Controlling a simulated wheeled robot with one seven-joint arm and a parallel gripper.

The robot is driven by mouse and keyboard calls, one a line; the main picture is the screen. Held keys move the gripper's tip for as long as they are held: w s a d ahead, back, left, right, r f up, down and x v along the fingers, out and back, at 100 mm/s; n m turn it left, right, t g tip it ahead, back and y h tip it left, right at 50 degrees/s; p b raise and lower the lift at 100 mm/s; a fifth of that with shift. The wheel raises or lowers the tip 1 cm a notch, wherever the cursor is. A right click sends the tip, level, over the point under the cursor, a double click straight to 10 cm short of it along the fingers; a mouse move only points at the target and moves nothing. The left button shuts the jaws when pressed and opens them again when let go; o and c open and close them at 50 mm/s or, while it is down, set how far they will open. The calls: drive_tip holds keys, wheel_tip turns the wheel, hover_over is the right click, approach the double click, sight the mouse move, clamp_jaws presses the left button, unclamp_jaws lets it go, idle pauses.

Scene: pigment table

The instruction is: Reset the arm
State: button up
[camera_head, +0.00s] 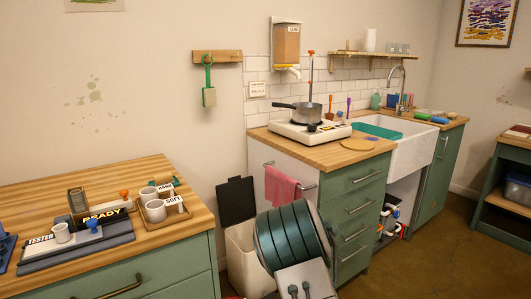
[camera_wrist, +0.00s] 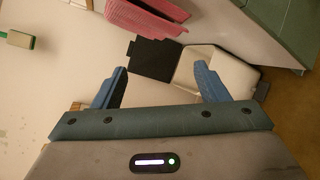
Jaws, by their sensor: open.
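My gripper (camera_wrist: 161,68) shows in the wrist view with its two blue fingers wide apart and nothing between them. Past the fingertips are the white bin (camera_wrist: 190,70) with its black lid and the pink towel (camera_wrist: 145,22). In the head view my arm is folded at the bottom centre, in front of the green cabinet and beside the bin (camera_head: 243,250). The gripper's fingers cannot be made out in that view.
At left, a wooden counter (camera_head: 120,175) holds a grey READY/TESTER mat, cups and trays. At right, a counter (camera_head: 330,150) carries a hot plate (camera_head: 310,132) with a pot (camera_head: 300,112), next to a white sink (camera_head: 410,145). Brown floor (camera_head: 430,260) is clear at the lower right.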

drive_tip(key=s+d+r+m+g+h+p, duration=0.1)
drive_tip(key=s+d+r+m+g+p, duration=0.25)
drive_tip(key=s+r+m, duration=0.35)
drive_tip(key=s+d+r+m+g+h+p, duration=0.1)
drive_tip(key=s+d+r+m+g+p, duration=0.2)
drive_tip(key=s+r+m, duration=0.45)
drive_tip(key=s+a+r+m+g+p, duration=0.1)
drive_tip(key=s+r+m+g+p, duration=0.1)
drive_tip(key=s, duration=0.8)
drive_tip(key=s+a+r+m+g+p, duration=0.1)
drive_tip(key=s+r+m+p, duration=0.4)
drive_tip(key=s, duration=0.5)
drive_tip(key=s+r+m+g+p, duration=0.3)
drive_tip(key=s+r, duration=0.3)
drive_tip(key=s, duration=0.4)
drive_tip(key=shift+s+a+m+p, duration=0.3)
drive_tip(key=shift+a+m+p, duration=0.1)
drive_tip(key=shift+m+p, duration=0.25)
